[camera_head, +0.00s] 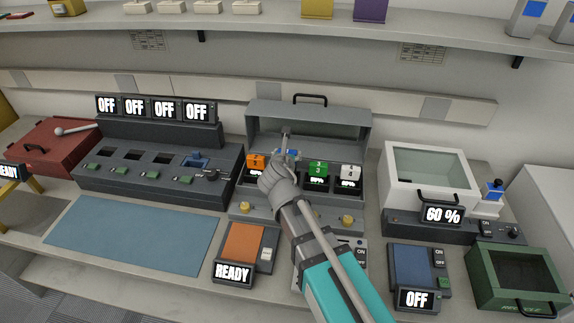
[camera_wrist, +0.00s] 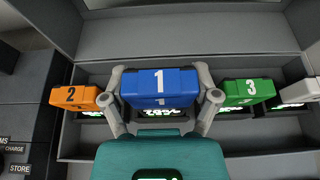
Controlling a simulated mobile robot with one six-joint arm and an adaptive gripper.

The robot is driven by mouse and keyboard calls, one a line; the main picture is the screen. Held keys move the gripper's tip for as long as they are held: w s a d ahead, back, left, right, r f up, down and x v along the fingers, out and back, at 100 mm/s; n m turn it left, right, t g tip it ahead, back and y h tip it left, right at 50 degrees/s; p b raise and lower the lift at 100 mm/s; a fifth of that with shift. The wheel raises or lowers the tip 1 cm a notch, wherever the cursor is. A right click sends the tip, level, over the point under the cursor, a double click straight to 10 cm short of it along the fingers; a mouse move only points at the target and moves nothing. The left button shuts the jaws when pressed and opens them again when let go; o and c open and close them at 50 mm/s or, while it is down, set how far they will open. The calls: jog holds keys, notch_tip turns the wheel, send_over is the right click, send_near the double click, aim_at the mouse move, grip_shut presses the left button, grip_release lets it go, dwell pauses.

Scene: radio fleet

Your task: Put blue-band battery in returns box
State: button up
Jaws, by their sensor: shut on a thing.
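In the wrist view a blue block marked 1 (camera_wrist: 160,88) sits between the two fingers of my gripper (camera_wrist: 160,72), which is shut on its sides. A lit readout shows just below the block. In the head view my gripper (camera_head: 284,160) is inside the open grey case and hides most of the blue block. An open green box (camera_head: 515,300) stands at the front right; its front lettering is too small to read. I cannot tell whether it is the returns box.
Orange block 2 (camera_wrist: 76,97), green block 3 (camera_wrist: 248,92) and white block 4 (camera_wrist: 300,92) stand beside the held one. The case's raised lid (camera_head: 308,120) is behind. A glass-topped box (camera_head: 430,170) stands right. A blue mat (camera_head: 130,232) lies clear at left.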

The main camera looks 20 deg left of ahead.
jog(key=shift+a+f, duration=0.1)
dwell(0.3)
jog(key=shift+w+a+f+b, duration=0.1)
jog(key=shift+w+f+b, duration=0.1)
jog(key=shift+f+b, duration=0.8)
jog(key=shift+w+a+f+b, duration=0.1)
jog(key=shift+w+f+b, duration=0.05)
jog(key=shift+f+b, duration=0.85)
jog(key=shift+f, duration=0.1)
jog(key=o, duration=1.1)
jog(key=shift+c, duration=0.2)
